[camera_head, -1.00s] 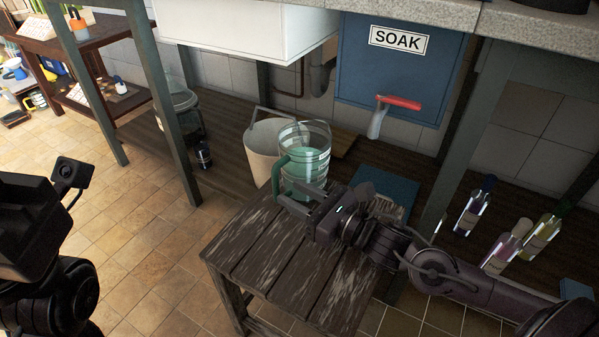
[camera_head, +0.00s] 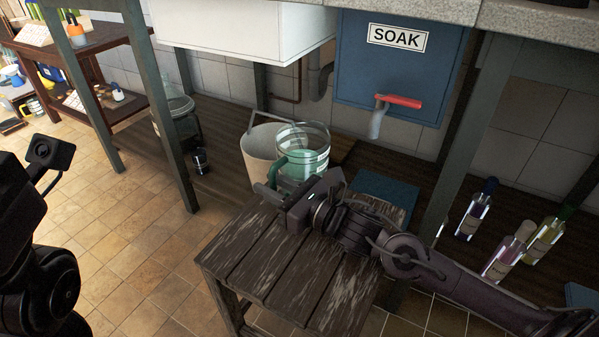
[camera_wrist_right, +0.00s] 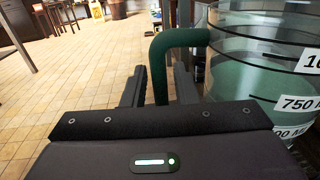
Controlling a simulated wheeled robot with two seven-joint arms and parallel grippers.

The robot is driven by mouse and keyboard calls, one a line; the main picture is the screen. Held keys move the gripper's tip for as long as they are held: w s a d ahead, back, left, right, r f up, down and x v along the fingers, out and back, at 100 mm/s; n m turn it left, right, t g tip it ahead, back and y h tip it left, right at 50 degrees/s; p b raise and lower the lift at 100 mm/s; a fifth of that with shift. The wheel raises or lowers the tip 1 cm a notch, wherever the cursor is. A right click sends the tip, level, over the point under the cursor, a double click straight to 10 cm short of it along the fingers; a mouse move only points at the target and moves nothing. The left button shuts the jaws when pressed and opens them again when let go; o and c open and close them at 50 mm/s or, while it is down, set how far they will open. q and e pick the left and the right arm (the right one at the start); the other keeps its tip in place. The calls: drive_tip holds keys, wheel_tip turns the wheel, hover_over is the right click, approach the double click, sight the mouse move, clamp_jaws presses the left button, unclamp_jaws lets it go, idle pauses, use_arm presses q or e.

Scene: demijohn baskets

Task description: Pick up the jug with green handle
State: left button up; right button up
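The jug with the green handle (camera_head: 312,160) is clear with white label bands and looks upright by the far end of the wooden bench. Its green handle (camera_wrist_right: 158,68) shows in the right wrist view, with the jug body to its right. My right gripper (camera_wrist_right: 158,82) is open, its two fingers on either side of the handle's vertical part, with gaps visible. In the head view the right gripper (camera_head: 272,187) partly hides the jug's lower part. My left arm's dark wrist is at the left edge; its fingers cannot be made out.
The slatted bench (camera_head: 270,265) is bare in front. A blue panel marked SOAK (camera_head: 360,75) has a red-handled tap (camera_head: 398,102). Several bottles (camera_head: 505,250) stand at the right. A green-grey table leg (camera_head: 165,130) rises at the left.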

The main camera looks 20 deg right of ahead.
clamp_jaws()
idle(1.1)
drive_tip(key=shift+r, duration=0.2)
